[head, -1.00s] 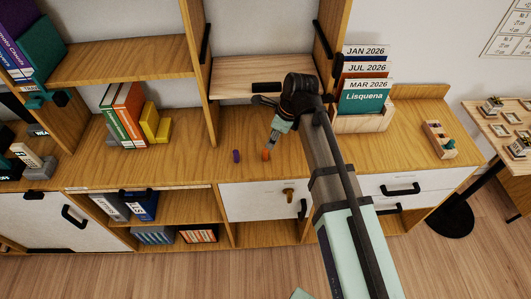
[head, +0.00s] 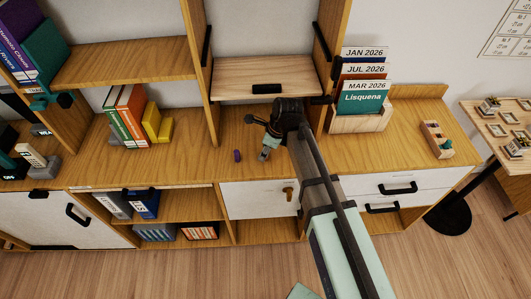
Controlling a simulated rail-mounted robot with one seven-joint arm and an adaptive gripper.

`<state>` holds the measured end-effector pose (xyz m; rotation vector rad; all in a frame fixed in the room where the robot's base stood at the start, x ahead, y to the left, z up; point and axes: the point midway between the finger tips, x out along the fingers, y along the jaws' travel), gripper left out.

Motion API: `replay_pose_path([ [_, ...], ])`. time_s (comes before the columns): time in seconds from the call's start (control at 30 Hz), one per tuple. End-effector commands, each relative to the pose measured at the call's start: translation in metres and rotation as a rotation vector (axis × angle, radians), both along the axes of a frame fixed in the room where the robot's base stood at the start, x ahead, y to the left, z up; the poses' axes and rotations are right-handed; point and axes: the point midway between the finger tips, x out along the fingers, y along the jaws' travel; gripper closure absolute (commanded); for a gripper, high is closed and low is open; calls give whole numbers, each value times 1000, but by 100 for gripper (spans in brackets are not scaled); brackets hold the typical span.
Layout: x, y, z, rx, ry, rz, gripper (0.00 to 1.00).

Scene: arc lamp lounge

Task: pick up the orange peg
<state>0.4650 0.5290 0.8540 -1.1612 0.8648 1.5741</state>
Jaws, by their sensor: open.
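My gripper (head: 264,154) is low over the wooden countertop, right of a small purple peg (head: 237,155), and points down. Its jaws are open, though the fingers are small in this view. I cannot make out the orange peg now; the gripper covers the spot where it showed before. Whether the fingers are around the peg or touching it cannot be told. The purple peg stands apart from the gripper.
The countertop (head: 190,165) is clear left of the purple peg, up to books and a yellow bookend (head: 158,125). A card holder (head: 360,120) stands right of my arm. A wooden block with small pegs (head: 437,140) is farther right. A drop-front panel (head: 265,75) is behind.

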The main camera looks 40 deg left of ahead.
Motion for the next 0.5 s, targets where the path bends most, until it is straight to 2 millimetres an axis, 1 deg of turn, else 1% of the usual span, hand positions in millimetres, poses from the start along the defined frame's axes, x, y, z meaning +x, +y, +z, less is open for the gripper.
replay_pose_path([
  [0.2,0,0,-1,0,0,0,51],
  [0.23,0,0,-1,0,0,0,58],
  [0.27,0,0,-1,0,0,0,68],
  [0.3,0,0,-1,0,0,0,82],
  [0.33,0,0,-1,0,0,0,93],
  [0.37,0,0,-1,0,0,0,100],
  [0.5,0,0,-1,0,0,0,100],
])
